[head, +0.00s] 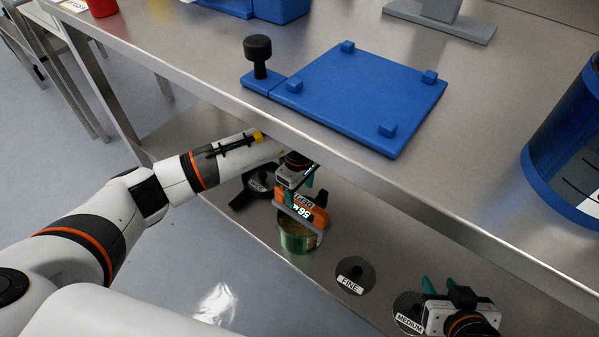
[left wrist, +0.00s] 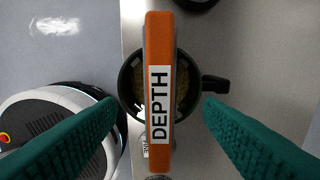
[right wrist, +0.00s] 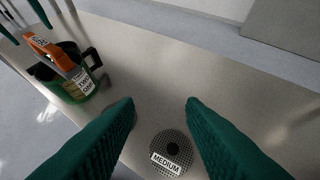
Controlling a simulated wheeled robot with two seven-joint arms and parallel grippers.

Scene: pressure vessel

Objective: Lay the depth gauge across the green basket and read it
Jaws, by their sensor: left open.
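The orange depth gauge (head: 316,215) lies across the mouth of the green basket (head: 298,241) on the lower shelf. In the left wrist view the gauge (left wrist: 160,92), labelled DEPTH, spans the round basket, whose dark handle (left wrist: 214,88) points right. Lit digits show on the gauge in the head view, tilted and too small to read surely. My left gripper (left wrist: 161,103) is open, with one finger on each side of the gauge, apart from it. My right gripper (right wrist: 160,104) is open and empty above the MEDIUM disc (right wrist: 171,152), right of the basket (right wrist: 72,87).
A FINE disc (head: 355,275) lies between the basket and the MEDIUM disc (head: 408,312). A black object (head: 258,184) lies behind the basket. The upper worktop overhangs the shelf and bears a blue plate (head: 362,95) and a blue cylinder (head: 570,140).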

